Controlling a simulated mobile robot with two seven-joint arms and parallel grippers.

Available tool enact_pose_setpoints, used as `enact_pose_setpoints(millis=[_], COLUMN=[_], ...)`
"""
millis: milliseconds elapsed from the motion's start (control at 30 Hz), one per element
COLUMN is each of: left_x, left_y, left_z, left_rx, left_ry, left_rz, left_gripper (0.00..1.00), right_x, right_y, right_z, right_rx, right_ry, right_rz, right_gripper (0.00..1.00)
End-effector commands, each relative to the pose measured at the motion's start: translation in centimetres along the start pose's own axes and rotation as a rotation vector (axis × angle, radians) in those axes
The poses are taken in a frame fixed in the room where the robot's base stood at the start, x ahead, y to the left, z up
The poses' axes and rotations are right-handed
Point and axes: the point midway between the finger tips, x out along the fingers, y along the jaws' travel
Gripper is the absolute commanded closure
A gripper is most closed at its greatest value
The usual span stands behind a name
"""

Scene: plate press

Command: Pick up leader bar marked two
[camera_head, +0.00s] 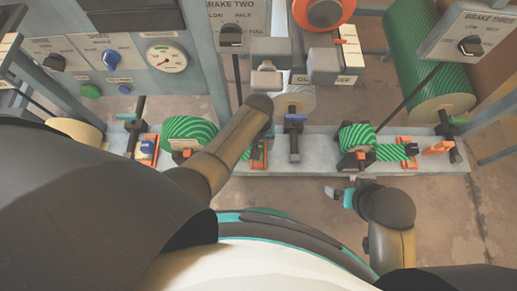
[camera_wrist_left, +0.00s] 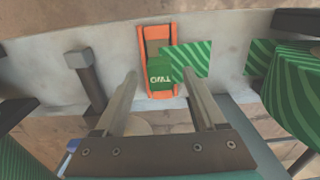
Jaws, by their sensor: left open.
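The leader bar marked two (camera_wrist_left: 160,78) is a green block with white lettering, in an orange holder (camera_wrist_left: 156,38) on the grey rail, in the left wrist view. A green striped strip (camera_wrist_left: 188,58) extends right from it. My left gripper (camera_wrist_left: 159,73) is open, its fingers either side of the bar in the picture; I see no contact. In the head view my left forearm hides most of this area, with only part of the orange holder (camera_head: 259,153) showing. My right gripper (camera_head: 336,192) is in front of the rail, its jaw opening unclear.
The grey rail (camera_head: 315,157) carries green striped rolls (camera_head: 190,130) and another orange holder (camera_head: 405,150). A blue-handled post (camera_head: 295,120) stands right of my left arm. Control panels (camera_head: 110,55) and large rollers stand behind. Open floor shows at lower right.

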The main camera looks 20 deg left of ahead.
Motion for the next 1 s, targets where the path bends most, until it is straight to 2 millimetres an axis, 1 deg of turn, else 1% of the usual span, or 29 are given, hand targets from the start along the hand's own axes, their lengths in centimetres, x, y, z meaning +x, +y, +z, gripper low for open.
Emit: enact_pose_setpoints(millis=[100,133,700,767,1000], left_x=[-0.03,-0.04,-0.03,-0.03,-0.04], left_y=[-0.01,-0.01,0.0,0.0,0.01], left_z=[-0.02,-0.02,0.0,0.0,-0.02], left_rx=[0.0,0.0,0.0,0.0,0.0], left_ry=[0.0,0.0,0.0,0.0,0.001], left_rz=[0.0,0.0,0.0,0.0,0.0], left_gripper=[0.28,0.3,0.94,1.0,1.0], right_x=[-0.01,-0.01,0.03,0.03,0.04], right_y=[0.01,0.01,-0.01,-0.01,-0.02], right_z=[0.01,0.01,0.02,0.03,0.04], right_rx=[0.0,0.0,0.0,0.0,0.0], right_ry=[0.0,0.0,-0.001,-0.001,-0.001], right_rz=[0.0,0.0,0.0,0.0,0.0], right_gripper=[0.0,0.0,0.0,0.0,0.0])
